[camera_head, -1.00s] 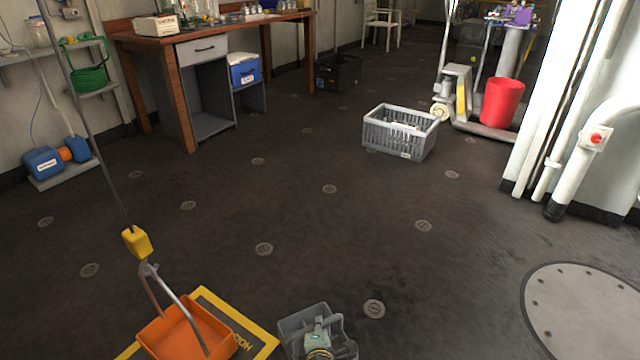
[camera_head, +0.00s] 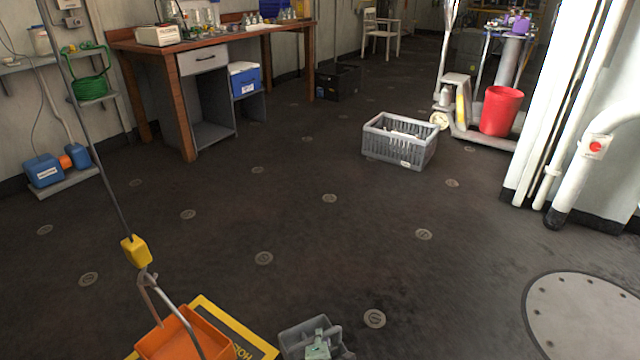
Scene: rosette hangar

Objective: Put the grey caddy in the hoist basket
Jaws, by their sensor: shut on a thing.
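The grey caddy (camera_head: 296,335) is at the bottom edge of the head view, cut off by the frame. My gripper (camera_head: 319,343), pale and small, is seen from above over the caddy and is shut on it. The exact grip is hard to see, and I cannot tell whether the caddy is clear of the floor. The orange hoist basket (camera_head: 205,326) is to the left of the caddy, its lower part out of frame. The basket hangs from a metal bail under a yellow hook block (camera_head: 136,251) on a cable. The caddy is beside the basket, not in it.
A yellow-edged mat (camera_head: 236,329) lies under the basket. A grey crate (camera_head: 399,153) stands on the floor farther back, near a pallet jack and red bucket (camera_head: 501,111). The dark floor between is open.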

